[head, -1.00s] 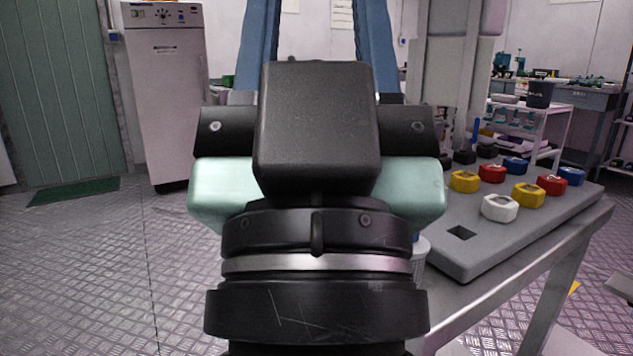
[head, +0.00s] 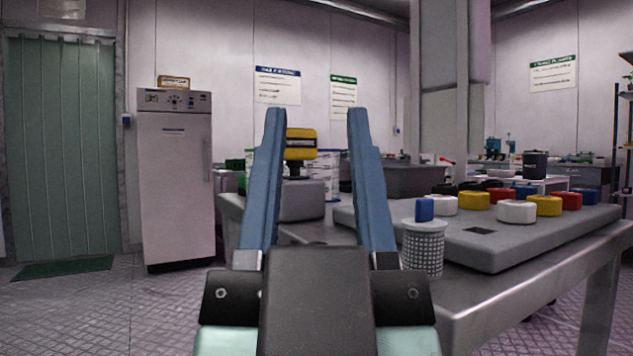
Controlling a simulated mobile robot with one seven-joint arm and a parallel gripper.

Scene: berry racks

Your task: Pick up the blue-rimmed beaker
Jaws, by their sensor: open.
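My gripper (head: 315,112) is open and empty. Its two long blue fingers point up and away in the head view, with a wide gap between them. I cannot make out a beaker with a clear blue rim. A pale cup with a dark grid pattern (head: 423,254) stands upright at the table's near edge, right of my gripper and apart from it. A small blue block (head: 424,209) shows at the cup's top; I cannot tell if it is in the cup or behind it. My fingers hide part of the table behind them.
A grey rack board (head: 500,252) with white, yellow, red and blue pieces lies on the metal table (head: 545,258). Behind my fingers are a yellow-topped device (head: 300,143) and grey boxes. A white cabinet (head: 174,190) stands left. The floor at left is clear.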

